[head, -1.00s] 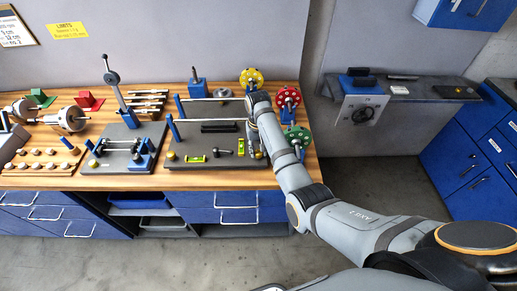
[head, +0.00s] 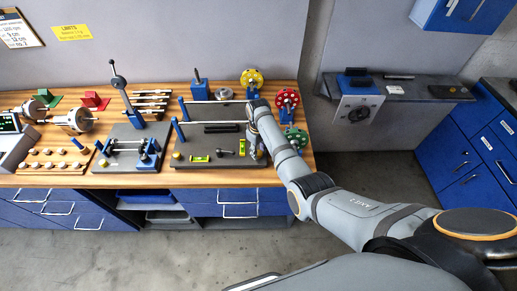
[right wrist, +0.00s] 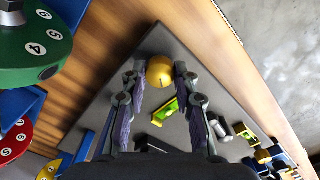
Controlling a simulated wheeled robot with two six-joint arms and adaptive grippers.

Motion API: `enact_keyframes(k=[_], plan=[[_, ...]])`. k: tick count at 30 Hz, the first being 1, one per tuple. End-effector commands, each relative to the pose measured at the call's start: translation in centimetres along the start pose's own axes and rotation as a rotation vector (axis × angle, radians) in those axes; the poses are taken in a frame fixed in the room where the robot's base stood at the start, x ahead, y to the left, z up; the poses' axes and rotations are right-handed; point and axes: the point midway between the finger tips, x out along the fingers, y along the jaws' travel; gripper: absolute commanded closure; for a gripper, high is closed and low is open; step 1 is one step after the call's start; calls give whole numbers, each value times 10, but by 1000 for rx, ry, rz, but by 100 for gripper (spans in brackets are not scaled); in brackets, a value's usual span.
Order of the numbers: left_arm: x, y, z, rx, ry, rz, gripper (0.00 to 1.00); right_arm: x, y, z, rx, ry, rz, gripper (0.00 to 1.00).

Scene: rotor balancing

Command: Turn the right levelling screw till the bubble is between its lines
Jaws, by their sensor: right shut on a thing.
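The right levelling screw has a yellow round knob (right wrist: 160,70) with a small dark mark. In the right wrist view it sits between the two fingertips of my right gripper (right wrist: 160,78), which is shut on it. In the head view my right gripper (head: 253,152) is over the right front part of the dark base plate (head: 196,142) and hides the knob. A yellow-green level vial (right wrist: 166,111) lies on the plate close to the knob. Another vial (head: 199,159) lies at the plate's front left. The bubbles are too small to place. My left gripper is out of view.
Yellow (head: 252,78), red (head: 287,98) and green (head: 296,138) numbered discs stand behind and right of the plate. A smaller grey stand with a lever (head: 118,82) is to its left. The floor right of the bench is clear.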

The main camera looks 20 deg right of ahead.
Motion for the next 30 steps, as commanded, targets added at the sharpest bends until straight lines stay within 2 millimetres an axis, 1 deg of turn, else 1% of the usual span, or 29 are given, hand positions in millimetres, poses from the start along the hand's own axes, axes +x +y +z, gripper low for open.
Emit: enact_keyframes(k=[14,15,19,20,27,30], plan=[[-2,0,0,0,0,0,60,-2,1,-1,-16,2,3,100],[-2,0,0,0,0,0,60,-2,1,-1,-15,2,3,68],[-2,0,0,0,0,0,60,-1,1,-1,-15,1,3,50],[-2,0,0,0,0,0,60,-1,1,0,-15,1,3,48],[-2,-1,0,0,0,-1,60,-1,0,0,-15,1,1,48],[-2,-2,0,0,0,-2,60,-5,0,-1,-15,1,2,48]])
